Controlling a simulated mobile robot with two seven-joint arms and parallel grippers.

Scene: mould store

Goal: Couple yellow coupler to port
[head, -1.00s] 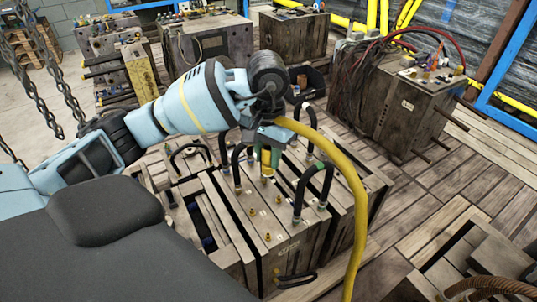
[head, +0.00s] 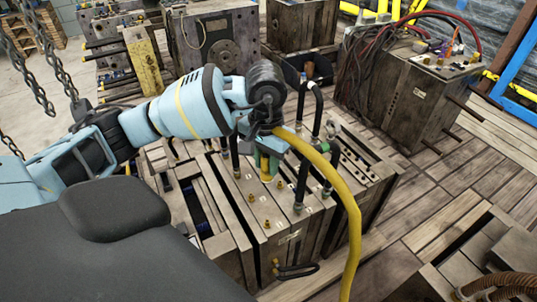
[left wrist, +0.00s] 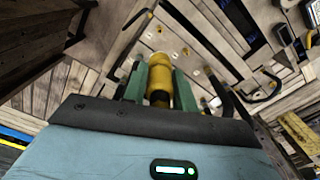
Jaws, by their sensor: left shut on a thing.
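My left gripper (head: 266,163) has green fingers shut on the yellow coupler (head: 266,172), above the top of the wooden-grey mould block (head: 285,244). In the left wrist view the yellow coupler (left wrist: 160,75) sits between the green fingers, with a dark band near its base. A yellow hose (head: 350,205) runs from the gripper to the right and down to the floor. Small brass ports (head: 267,224) stand on the mould top. The coupler's lower end is close to the mould top; I cannot tell whether it touches a port. My right gripper is out of view.
Black looped hoses (head: 302,180) rise from the mould close to the right of my left gripper. Other mould blocks (head: 408,95) stand behind. Chains (head: 62,80) hang at the left. Plank floor (head: 440,190) is clear on the right.

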